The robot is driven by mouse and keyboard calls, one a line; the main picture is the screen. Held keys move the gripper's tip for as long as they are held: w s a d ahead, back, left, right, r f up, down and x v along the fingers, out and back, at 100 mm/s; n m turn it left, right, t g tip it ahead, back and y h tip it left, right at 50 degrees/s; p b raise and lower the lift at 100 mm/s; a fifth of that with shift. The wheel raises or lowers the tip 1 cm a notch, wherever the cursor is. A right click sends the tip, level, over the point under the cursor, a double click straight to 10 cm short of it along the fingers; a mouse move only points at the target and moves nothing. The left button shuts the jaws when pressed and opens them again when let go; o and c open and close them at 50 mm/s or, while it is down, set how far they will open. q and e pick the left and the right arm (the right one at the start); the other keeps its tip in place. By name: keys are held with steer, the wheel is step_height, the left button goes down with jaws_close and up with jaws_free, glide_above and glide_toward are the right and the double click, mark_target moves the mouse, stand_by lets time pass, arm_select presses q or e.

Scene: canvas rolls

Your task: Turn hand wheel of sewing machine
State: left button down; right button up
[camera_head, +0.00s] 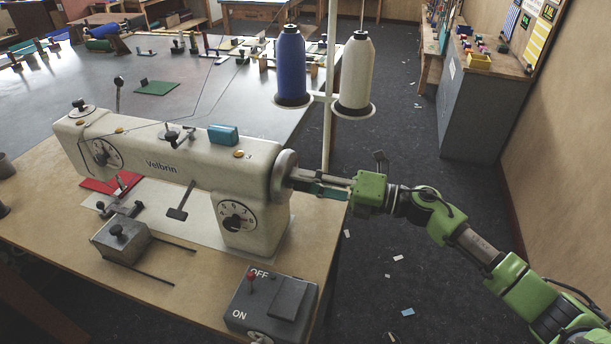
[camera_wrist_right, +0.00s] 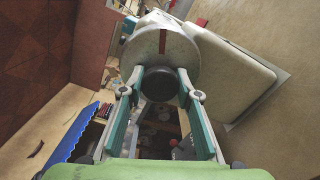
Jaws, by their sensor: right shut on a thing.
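The cream sewing machine (camera_head: 165,165) stands on the wooden table. Its hand wheel (camera_head: 284,172) is the pale disc at the machine's right end. In the right wrist view the wheel (camera_wrist_right: 172,48) shows a dark red mark above a round black hub (camera_wrist_right: 160,84). My right gripper (camera_head: 300,182) reaches in from the right, level with the wheel. In the right wrist view its teal-padded fingers (camera_wrist_right: 160,79) lie on either side of the hub and are shut on it. The fingertips are partly hidden in the head view. My left gripper is out of view.
A grey ON/OFF switch box (camera_head: 270,307) sits on the table's front edge. Blue (camera_head: 291,68) and white (camera_head: 355,72) thread cones stand behind the wheel on a post. Dark floor with scattered scraps lies open to the right, before a grey cabinet (camera_head: 484,105).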

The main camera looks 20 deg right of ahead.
steer(key=m+p, duration=0.3)
steer(key=m, duration=0.2)
steer(key=shift+r+m, duration=0.15)
steer(key=shift+m, duration=0.15)
steer(key=shift+m+p, duration=1.1)
steer(key=shift+m, duration=1.1)
steer(key=o, duration=1.1)
steer(key=shift+d+f, duration=0.15)
steer(key=shift+f, duration=0.05)
steer(key=v, duration=1.2)
